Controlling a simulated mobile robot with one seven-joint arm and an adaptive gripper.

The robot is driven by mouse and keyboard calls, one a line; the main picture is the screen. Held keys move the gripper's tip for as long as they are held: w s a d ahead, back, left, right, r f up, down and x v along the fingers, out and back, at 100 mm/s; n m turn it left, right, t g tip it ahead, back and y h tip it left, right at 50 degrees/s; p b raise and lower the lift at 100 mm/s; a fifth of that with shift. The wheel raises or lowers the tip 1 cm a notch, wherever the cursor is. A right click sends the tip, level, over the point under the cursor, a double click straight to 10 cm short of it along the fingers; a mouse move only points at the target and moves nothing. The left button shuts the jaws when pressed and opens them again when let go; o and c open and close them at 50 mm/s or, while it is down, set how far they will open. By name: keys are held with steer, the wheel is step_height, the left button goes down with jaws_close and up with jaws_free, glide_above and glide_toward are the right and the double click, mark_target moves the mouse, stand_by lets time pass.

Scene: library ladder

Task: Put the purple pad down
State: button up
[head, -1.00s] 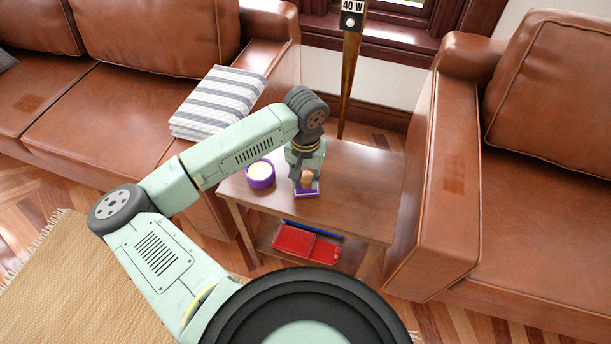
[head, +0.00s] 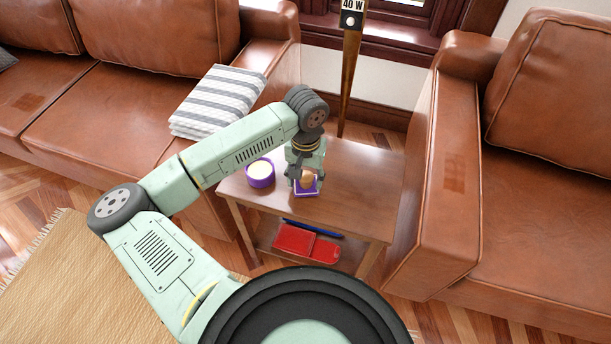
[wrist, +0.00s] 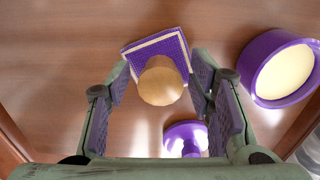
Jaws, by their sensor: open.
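The purple pad (head: 304,193) is a square plate with a pale edge strip and a round wooden knob (wrist: 161,82). It appears to lie flat on the small wooden side table (head: 355,190). It also shows in the wrist view (wrist: 137,51), slightly turned, with the knob hiding part of it. My gripper (wrist: 160,70) is open, its fingers apart on either side of the knob with gaps visible. In the head view my gripper (head: 305,179) is low over the pad, partly covering it.
A round purple tin (head: 260,175) with a cream top stands left of the pad. A smaller purple round object (wrist: 186,138) is near the pad in the wrist view. A red case (head: 306,243) lies on the lower shelf. Sofas flank the table; its right side is clear.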

mark_target(306, 177)
step_height(306, 177, up, 12)
steer(key=b, duration=0.3)
